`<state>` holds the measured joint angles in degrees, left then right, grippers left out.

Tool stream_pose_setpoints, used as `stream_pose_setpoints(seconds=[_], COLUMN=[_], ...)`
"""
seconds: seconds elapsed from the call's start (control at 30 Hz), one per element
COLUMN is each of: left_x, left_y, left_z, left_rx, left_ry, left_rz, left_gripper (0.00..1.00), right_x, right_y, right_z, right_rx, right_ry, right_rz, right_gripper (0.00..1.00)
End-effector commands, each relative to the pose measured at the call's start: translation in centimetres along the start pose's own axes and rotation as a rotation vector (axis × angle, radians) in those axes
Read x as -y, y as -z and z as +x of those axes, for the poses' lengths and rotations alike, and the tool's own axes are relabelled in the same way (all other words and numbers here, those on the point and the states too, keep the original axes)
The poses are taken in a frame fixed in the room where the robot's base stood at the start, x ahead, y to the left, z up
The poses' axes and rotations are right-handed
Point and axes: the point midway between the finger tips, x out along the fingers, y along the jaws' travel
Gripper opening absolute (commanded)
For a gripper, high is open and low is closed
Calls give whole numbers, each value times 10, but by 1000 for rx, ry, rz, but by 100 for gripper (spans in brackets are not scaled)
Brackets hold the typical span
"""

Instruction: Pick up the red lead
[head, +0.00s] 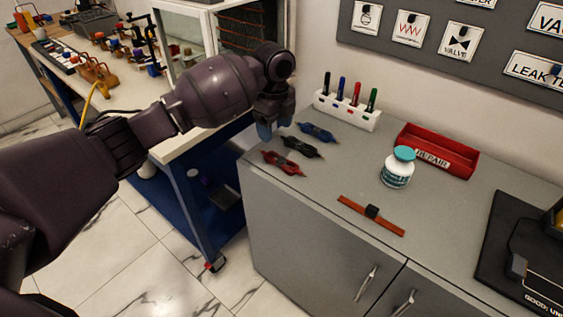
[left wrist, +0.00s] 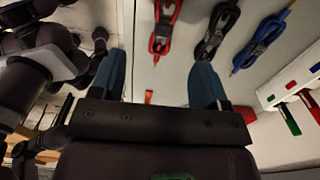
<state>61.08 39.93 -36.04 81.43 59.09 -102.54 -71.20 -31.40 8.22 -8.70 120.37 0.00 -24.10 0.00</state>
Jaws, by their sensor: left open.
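The red lead (head: 283,163) lies coiled on the grey cabinet top near its left edge, the nearest of three leads in the head view. My left gripper (head: 269,127) is above the cabinet's left edge, beyond the red lead in the picture, with blue fingertips. In the left wrist view the gripper (left wrist: 160,76) is open and empty. The red lead (left wrist: 163,30) shows there beyond the fingertips, between their lines and apart from them. The black lead (head: 301,147) and the blue lead (head: 318,132) lie beside it. My right gripper is not in view.
A white marker holder (head: 347,112) stands at the back. A red tray (head: 437,152), a white jar with a teal lid (head: 397,168) and a brown strap (head: 371,214) are to the right. A workbench (head: 188,138) stands left across a gap.

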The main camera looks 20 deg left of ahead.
Motion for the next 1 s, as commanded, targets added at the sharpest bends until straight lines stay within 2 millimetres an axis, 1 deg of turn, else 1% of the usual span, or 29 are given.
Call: stream_pose_setpoints(seconds=[0.03, 0.3, 0.4, 0.57, 0.83, 0.9, 1.0], left_x=[0, 1, 1, 2, 5, 5, 6], left_y=[1, 2, 2, 4, 8, 8, 8], left_z=[8, 47, 54, 61, 98, 105, 107], left_rx=[-2, -3, -2, -2, -3, -2, -1], left_ry=[-3, -4, -2, 0, -5, -3, 1], left_rz=[1, 0, 0, 0, -2, -3, -3], left_gripper=[69, 69, 69, 69, 69, 69, 69], right_x=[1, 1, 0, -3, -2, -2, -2], right_y=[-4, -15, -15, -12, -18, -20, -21], right_z=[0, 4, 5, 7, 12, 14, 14], right_rx=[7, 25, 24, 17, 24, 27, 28], right_ry=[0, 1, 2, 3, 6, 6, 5], right_rz=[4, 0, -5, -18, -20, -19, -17], right_gripper=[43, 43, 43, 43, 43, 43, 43])
